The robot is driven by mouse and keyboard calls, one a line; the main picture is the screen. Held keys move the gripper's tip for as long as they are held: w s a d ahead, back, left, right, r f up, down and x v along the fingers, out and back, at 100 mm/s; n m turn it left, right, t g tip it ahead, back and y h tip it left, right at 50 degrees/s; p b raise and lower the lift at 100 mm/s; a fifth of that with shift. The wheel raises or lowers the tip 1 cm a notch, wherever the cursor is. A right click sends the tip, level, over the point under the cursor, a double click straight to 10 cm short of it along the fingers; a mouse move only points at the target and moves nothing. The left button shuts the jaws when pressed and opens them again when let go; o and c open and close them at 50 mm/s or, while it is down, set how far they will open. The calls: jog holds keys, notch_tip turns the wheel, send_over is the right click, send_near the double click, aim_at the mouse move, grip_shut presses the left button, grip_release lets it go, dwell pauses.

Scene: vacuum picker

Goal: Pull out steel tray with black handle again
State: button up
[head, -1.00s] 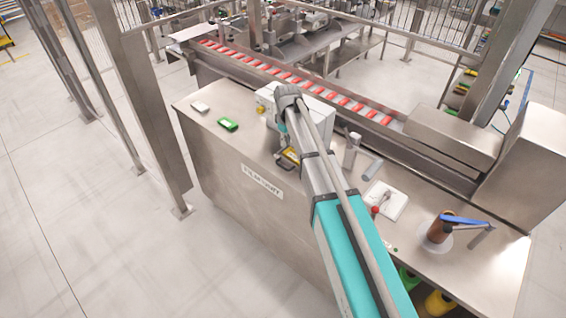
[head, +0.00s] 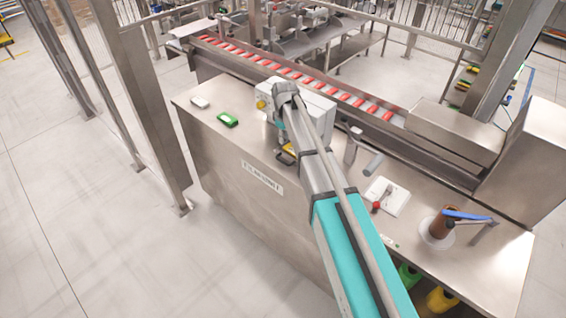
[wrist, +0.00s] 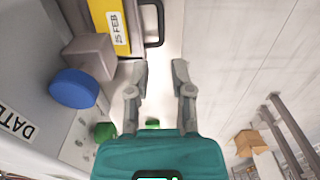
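The steel tray (wrist: 132,68) shows at the top of the wrist view, with a yellow plate reading "25 FEB" (wrist: 118,28) and a black handle (wrist: 161,24) on its right side. My gripper (wrist: 160,62) is open, and nothing shows between its fingers. Its tips lie just below the handle in that picture; no contact is visible, and depth is hard to judge. In the head view my arm largely hides the tray, with a bit of yellow and black (head: 286,157) showing left of it.
A white machine box (head: 318,108) stands on the steel bench (head: 222,145). A green-framed item (head: 228,120) lies on the bench; a conveyor (head: 290,74) runs behind.

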jog(key=shift+f+b, duration=5.65)
jog(key=shift+f, duration=0.3)
grip_shut()
